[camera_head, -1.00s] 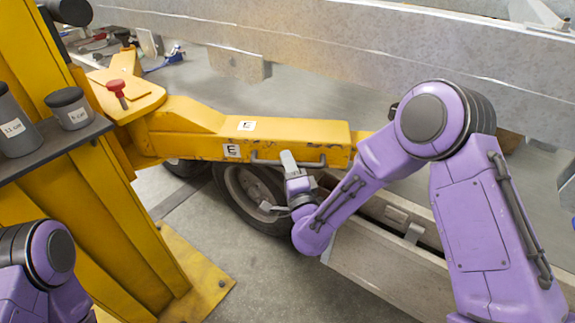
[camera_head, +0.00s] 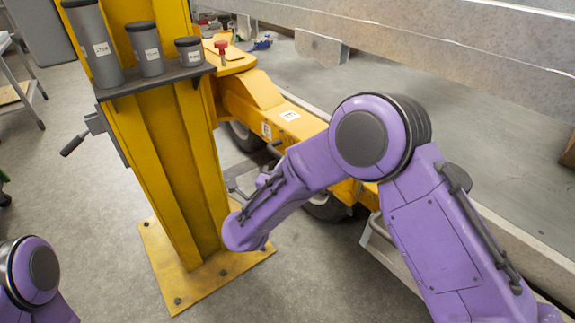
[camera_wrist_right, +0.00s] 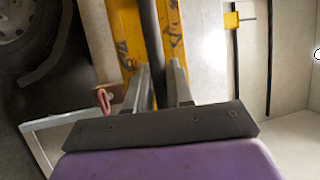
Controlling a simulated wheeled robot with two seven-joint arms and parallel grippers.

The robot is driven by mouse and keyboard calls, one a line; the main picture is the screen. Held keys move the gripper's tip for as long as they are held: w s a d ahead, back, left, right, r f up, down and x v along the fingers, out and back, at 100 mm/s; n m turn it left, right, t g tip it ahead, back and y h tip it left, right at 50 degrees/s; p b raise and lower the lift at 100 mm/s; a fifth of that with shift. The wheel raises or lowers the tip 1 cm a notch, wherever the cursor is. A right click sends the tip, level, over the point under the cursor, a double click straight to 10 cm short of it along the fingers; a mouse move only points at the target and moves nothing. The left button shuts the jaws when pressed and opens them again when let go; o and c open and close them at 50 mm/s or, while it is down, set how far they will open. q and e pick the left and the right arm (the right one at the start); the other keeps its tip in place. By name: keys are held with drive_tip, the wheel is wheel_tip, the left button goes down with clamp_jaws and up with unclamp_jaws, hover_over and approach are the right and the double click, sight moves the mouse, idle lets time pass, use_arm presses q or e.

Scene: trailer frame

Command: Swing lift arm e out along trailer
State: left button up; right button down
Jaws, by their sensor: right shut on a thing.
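Lift arm E (camera_head: 312,127) is a yellow beam with white E labels. It runs from the yellow post (camera_head: 165,150) down to the right, beside the trailer (camera_head: 430,50). My purple right arm covers its middle. A red knob (camera_head: 222,46) stands at its post end. In the right wrist view my right gripper (camera_wrist_right: 160,78) is shut on a dark handle bar (camera_wrist_right: 150,35), with the scuffed yellow lift arm (camera_wrist_right: 124,30) alongside. In the head view this gripper is hidden behind my forearm. My left gripper is out of view; only a left arm link shows at lower left.
The post stands on a bolted yellow base plate (camera_head: 195,275). Its dark shelf (camera_head: 150,82) carries three grey lidded cylinders, and a crank handle (camera_head: 80,138) sticks out left. A trailer wheel (camera_head: 325,209) is under the lift arm.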

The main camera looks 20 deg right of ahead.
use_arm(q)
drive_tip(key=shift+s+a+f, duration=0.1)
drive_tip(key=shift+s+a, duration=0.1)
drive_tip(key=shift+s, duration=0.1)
use_arm(e)
drive_tip(key=shift+a+g+h, duration=0.4)
drive_tip(key=shift+a, duration=0.1)
drive_tip(key=c, duration=1.1)
unclamp_jaws()
